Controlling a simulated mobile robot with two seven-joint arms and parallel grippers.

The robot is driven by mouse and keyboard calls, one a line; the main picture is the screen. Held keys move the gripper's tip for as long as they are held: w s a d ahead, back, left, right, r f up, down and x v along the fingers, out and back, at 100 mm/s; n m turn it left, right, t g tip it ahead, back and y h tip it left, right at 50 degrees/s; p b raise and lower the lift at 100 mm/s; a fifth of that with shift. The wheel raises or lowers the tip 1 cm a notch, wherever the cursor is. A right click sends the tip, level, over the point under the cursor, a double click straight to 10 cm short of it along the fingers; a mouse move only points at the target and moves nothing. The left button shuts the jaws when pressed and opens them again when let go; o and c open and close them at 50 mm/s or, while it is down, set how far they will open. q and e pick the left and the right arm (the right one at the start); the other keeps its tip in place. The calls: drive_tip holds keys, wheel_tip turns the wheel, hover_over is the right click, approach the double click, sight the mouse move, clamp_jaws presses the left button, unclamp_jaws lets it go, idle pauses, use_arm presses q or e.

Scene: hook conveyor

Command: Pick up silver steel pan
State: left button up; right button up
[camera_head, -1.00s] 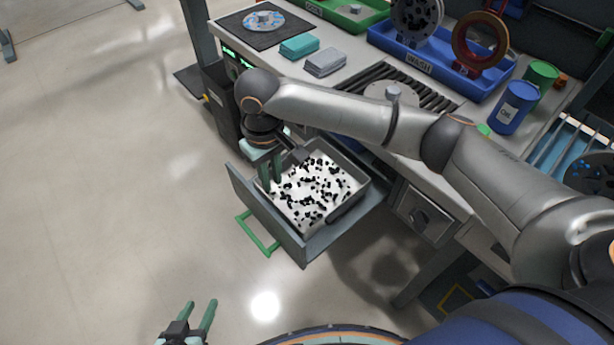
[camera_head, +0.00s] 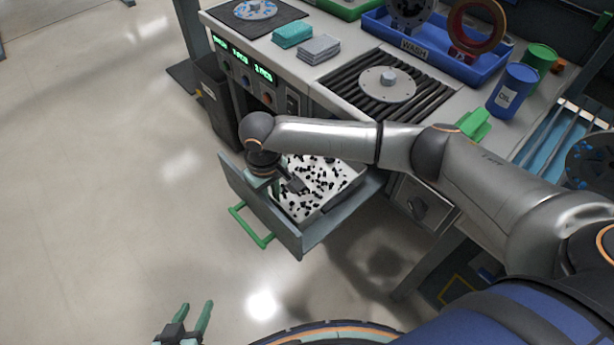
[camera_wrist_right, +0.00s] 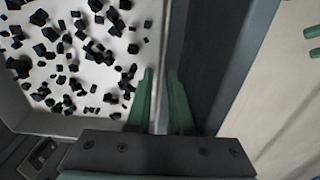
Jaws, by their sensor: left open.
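The silver steel pan (camera_head: 311,211) sits in the pulled-out drawer and holds many small black pieces. My right arm reaches over it, and its wrist hides the pan's left corner and most of the right gripper in the head view. In the right wrist view, the right gripper (camera_wrist_right: 161,80) has its green fingers on either side of the pan's wall, one inside and one outside, with a gap between them. The pan's bare lower wall also shows there (camera_wrist_right: 60,124). My left gripper (camera_head: 192,316) is open and empty over the floor, low in the head view.
The grey drawer front (camera_head: 262,212) has a green handle (camera_head: 249,227). The workbench above carries a black roller bed with a round disc (camera_head: 387,85), a blue wash tray (camera_head: 425,45) and a blue drum (camera_head: 513,90). A dark bin (camera_head: 217,105) stands left of the drawer. Floor at left is clear.

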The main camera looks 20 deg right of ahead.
clamp_jaws()
drive_tip(key=shift+r, duration=0.1)
idle(1.2)
